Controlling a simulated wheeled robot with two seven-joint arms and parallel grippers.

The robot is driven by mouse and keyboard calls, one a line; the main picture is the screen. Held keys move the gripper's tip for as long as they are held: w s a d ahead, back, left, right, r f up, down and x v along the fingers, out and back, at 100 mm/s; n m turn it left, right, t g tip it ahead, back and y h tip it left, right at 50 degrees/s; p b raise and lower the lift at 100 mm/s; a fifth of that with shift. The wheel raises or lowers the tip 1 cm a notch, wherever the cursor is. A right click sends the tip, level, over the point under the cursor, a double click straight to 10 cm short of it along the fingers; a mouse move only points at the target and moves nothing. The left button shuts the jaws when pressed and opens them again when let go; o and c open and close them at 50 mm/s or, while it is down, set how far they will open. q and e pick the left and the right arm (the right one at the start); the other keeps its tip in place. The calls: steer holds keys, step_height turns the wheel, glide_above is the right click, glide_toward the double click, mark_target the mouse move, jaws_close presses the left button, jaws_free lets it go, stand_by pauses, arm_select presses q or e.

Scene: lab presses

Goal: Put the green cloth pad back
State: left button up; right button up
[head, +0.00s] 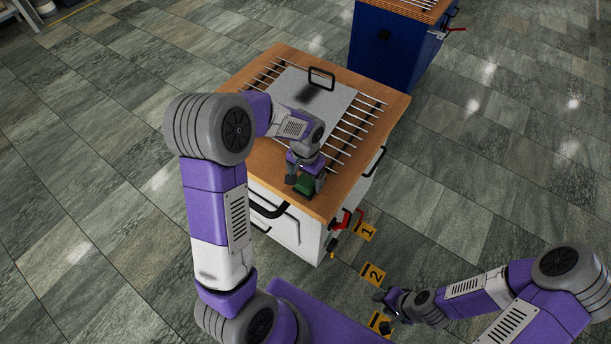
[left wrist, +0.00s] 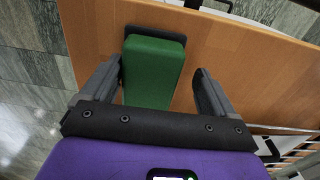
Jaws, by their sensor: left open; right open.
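The green cloth pad (head: 304,186) is a small green block on the wooden top (head: 240,157) of the white press, near its front edge. In the left wrist view the pad (left wrist: 153,72) lies between my left gripper's fingers, with a dark piece at its far end. My right gripper (head: 381,300) is open and empty, low over the floor at the right.
A grey plate (head: 330,105) with a black handle (head: 321,78) lies over metal rods on the top. A red lever (head: 346,219) is at the press's front corner. Yellow floor tags (head: 367,231) lie beside it. A blue cabinet (head: 388,50) stands behind.

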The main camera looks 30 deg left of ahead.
mark_target(305, 176)
arm_select(q)
steer(key=shift+r, duration=0.3)
step_height(305, 176, up, 12)
steer(key=p, duration=0.3)
steer(key=shift+f, duration=0.15)
